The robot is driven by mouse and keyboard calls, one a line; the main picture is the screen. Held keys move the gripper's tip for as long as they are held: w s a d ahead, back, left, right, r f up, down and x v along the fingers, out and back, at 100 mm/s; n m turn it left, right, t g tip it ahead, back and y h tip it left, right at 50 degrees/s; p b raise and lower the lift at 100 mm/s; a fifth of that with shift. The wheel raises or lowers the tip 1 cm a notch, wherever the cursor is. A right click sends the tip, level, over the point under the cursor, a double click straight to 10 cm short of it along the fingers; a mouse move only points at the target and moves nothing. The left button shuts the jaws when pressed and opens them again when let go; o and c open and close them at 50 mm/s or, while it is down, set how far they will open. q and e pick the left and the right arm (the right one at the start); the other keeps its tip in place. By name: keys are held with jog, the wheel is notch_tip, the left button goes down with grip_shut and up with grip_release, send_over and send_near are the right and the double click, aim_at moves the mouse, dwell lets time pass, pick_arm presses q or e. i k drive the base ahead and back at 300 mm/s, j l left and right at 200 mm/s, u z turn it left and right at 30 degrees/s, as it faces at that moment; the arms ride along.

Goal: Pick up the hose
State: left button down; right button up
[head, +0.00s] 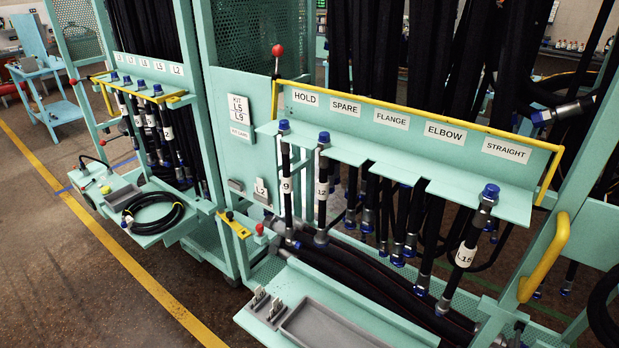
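Several black hoses with blue caps hang in a teal rack (225,180). One thick hose (473,232) tagged L15 hangs in the slot under the STRAIGHT label, at the right. Two thinner hoses hang at the left: one (286,205) tagged 9 near the HOLD label, and one (322,208) with a partly readable tag near SPARE. A coiled black hose (152,213) lies on a small shelf at the left. I cannot tell which hose the task means. Neither of my grippers is in view.
A yellow rail (420,107) runs above the slot labels. A yellow handle (544,257) and a teal post stand at the right. A grey tray (330,328) is at the front. Thick hoses lie low behind it. The floor at the lower left is clear.

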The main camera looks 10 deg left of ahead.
aim_at(284, 129)
jog(key=j+z, duration=0.1)
jog(key=j, duration=0.35)
jog(key=k+j+z, duration=0.1)
jog(key=j, duration=0.35)
jog(key=k+j+z, duration=0.15)
jog(key=j, duration=0.25)
jog(key=k+j+z, duration=0.1)
jog(key=j, duration=0.35)
jog(key=k+j+z, duration=0.1)
jog(key=j, duration=0.3)
jog(key=k+j+z, duration=0.1)
jog(key=j, duration=0.3)
jog(key=k+j+z, duration=0.1)
jog(key=k+j, duration=0.2)
jog(key=j, duration=0.1)
